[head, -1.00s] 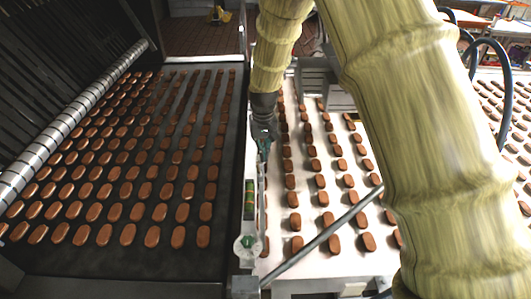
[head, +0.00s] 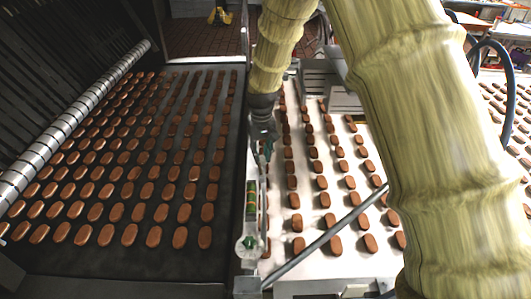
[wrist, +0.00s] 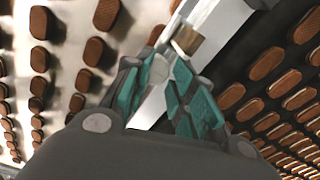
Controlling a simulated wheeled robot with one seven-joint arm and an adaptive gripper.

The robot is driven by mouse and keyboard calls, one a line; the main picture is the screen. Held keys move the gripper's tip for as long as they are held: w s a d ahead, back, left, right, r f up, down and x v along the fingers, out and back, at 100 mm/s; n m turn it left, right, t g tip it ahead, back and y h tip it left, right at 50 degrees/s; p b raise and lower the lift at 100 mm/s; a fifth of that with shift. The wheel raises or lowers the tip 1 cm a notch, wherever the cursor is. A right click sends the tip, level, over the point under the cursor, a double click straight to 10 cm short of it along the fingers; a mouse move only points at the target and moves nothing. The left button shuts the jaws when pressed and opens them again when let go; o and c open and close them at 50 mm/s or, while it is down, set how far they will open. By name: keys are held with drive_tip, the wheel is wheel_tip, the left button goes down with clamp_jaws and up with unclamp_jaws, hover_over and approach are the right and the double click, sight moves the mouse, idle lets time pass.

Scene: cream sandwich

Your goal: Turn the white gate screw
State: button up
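In the wrist view a pale, round-ended piece (wrist: 158,70) shows between my fingertips beside the metal rail; it looks like the white gate screw. My gripper (wrist: 154,72) has teal-padded fingers that stand apart, one on each side of this piece. I cannot tell whether either finger touches it. In the head view my gripper (head: 264,152) points down at the narrow rail (head: 263,200) between the two belts. The screw is not clear there, hidden by the gripper or too small.
A dark belt (head: 110,265) with rows of brown biscuits lies left, a white belt (head: 305,225) with more biscuits right. A green level (head: 251,200) and a round white dial (head: 248,245) sit on the rail nearer me. A grey rod (head: 325,238) crosses the white belt.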

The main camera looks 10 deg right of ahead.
drive_tip(key=o, duration=0.3)
drive_tip(key=shift+s+a+f, duration=0.1)
drive_tip(key=shift+s+f, duration=0.1)
drive_tip(key=shift+f, duration=0.25)
drive_tip(key=shift+s+a+f, duration=0.1)
drive_tip(key=shift+s+f, duration=0.1)
drive_tip(key=shift+f, duration=0.25)
drive_tip(key=shift+o, duration=0.2)
drive_tip(key=shift+w+d+f, duration=0.15)
drive_tip(key=shift+w+f, duration=0.05)
drive_tip(key=shift+w, duration=0.05)
drive_tip(key=shift+w+d, duration=0.25)
drive_tip(key=shift+d, duration=0.2)
drive_tip(key=shift+s+r, duration=0.1)
drive_tip(key=shift+r, duration=0.1)
drive_tip(key=shift+a+r, duration=0.15)
drive_tip(key=shift+a, duration=0.05)
drive_tip(key=shift+d, duration=0.15)
drive_tip(key=shift+r, duration=0.1)
